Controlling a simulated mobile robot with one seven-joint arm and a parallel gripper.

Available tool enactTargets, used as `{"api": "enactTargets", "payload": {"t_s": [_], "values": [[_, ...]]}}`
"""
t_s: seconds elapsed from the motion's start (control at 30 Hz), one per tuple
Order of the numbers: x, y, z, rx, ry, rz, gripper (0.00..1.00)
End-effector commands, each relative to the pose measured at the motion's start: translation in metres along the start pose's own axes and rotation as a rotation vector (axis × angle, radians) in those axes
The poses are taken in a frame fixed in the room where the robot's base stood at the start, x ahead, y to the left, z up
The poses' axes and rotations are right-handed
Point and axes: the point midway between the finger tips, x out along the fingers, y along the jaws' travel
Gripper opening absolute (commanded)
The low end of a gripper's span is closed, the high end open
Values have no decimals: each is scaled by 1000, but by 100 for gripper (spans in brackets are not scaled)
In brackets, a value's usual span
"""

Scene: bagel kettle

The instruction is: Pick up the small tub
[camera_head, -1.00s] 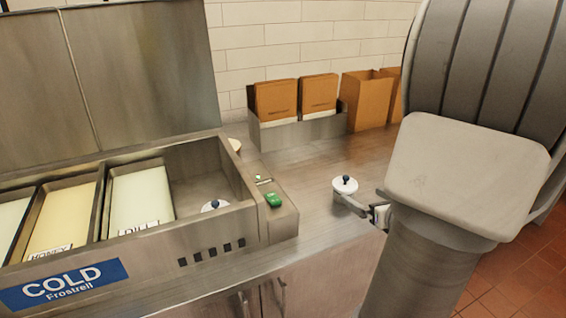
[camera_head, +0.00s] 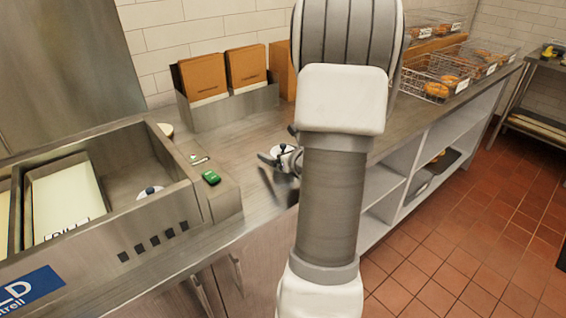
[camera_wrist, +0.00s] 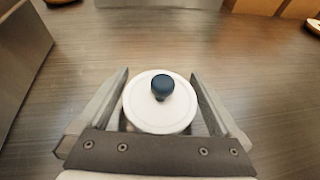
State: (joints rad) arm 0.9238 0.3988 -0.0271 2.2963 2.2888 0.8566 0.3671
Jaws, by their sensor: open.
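The small tub (camera_wrist: 160,112) has a round white lid with a dark blue knob. In the wrist view it stands on the metal counter between the two fingers of my gripper (camera_wrist: 160,105). The fingers are open, one on each side of the tub, with a narrow gap showing at the lid's edges. The head view also shows the tub (camera_head: 285,152) on the counter, partly hidden by my gripper (camera_head: 280,160) and arm. A similar white lid with a blue knob (camera_head: 150,191) sits inside the cold well at the left.
A metal holder with brown boxes (camera_head: 230,108) stands behind the tub. Wire baskets of bagels (camera_head: 435,80) are at the right. The counter around the tub is mostly clear.

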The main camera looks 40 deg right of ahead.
Motion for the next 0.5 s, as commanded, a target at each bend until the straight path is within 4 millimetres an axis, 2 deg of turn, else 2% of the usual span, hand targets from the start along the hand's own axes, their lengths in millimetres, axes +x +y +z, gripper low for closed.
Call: {"api": "enactTargets", "payload": {"t_s": [0.2,0.5], "values": [[0,0,0,0,1,0,100],[0,0,0,1,1,0,46]]}}
